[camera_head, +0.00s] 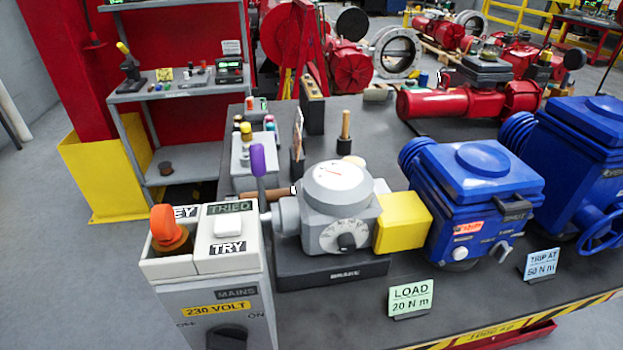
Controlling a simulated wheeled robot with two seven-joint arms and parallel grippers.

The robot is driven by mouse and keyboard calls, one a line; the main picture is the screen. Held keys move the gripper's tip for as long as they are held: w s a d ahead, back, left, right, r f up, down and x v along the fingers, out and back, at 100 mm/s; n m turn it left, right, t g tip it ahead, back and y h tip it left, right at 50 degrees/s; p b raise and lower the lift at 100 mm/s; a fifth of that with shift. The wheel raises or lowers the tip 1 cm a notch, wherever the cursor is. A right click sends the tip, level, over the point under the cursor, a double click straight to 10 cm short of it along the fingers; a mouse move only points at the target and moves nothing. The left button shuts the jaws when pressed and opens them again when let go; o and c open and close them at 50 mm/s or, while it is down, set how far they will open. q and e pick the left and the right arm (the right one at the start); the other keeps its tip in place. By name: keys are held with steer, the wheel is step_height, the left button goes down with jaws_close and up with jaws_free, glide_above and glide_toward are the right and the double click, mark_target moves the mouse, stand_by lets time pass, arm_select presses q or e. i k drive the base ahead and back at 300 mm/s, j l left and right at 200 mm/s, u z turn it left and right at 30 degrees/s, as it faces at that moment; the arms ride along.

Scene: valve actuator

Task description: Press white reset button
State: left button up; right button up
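A small round white button (461,254) is on the front of the blue actuator (478,185), below a red label (468,228) too small to read surely. A dark knob (503,249) is to its right. Another white button (227,226), rectangular, sits on the white box marked "TRIED" and "TRY" at the front left. No "reset" lettering is readable by either button. Neither of my grippers is in view.
A grey brake unit (335,222) with a dial and a purple-tipped lever (257,160) stands left of the yellow block (402,222). The "LOAD 20 N m" card (411,299) and "TRIP AT 50 N m" card (540,264) stand near the bench's front edge.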

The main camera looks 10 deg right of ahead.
mark_target(458, 253)
steer(key=z, duration=1.35)
